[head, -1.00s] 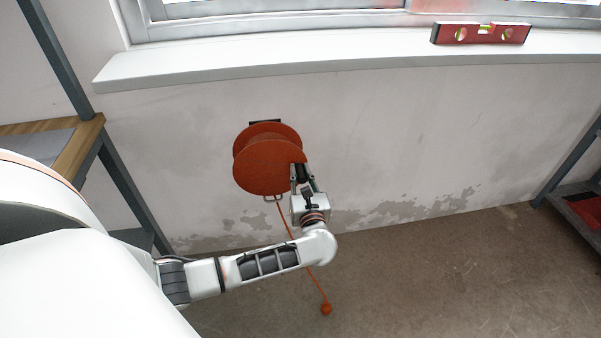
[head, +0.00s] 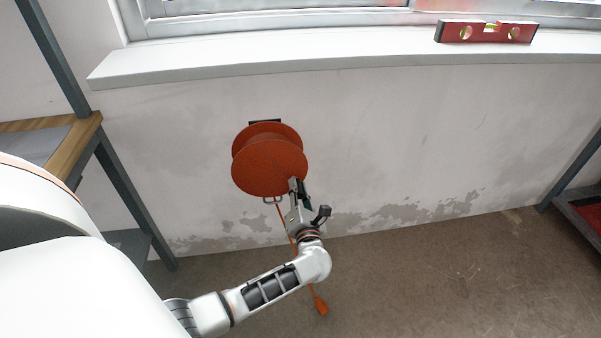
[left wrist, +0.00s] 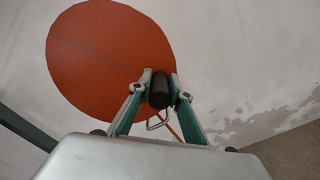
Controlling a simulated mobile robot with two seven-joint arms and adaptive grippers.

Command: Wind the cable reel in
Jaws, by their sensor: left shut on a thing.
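The orange cable reel (head: 268,168) is mounted on the wall below the window sill. Its round face fills the upper left of the left wrist view (left wrist: 105,55). My left gripper (head: 298,187) is at the lower right edge of the reel. In the left wrist view its fingers (left wrist: 160,88) are shut on the reel's dark crank handle (left wrist: 160,92). An orange cable (head: 282,219) hangs from the reel through a metal loop guide (head: 272,200), partly hidden behind my arm. The cable's orange end piece (head: 321,306) shows low, near the floor. My right gripper is not in view.
A shelf with a wooden top (head: 80,145) stands at the left, and another grey rack (head: 572,170) at the right. The floor between is clear.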

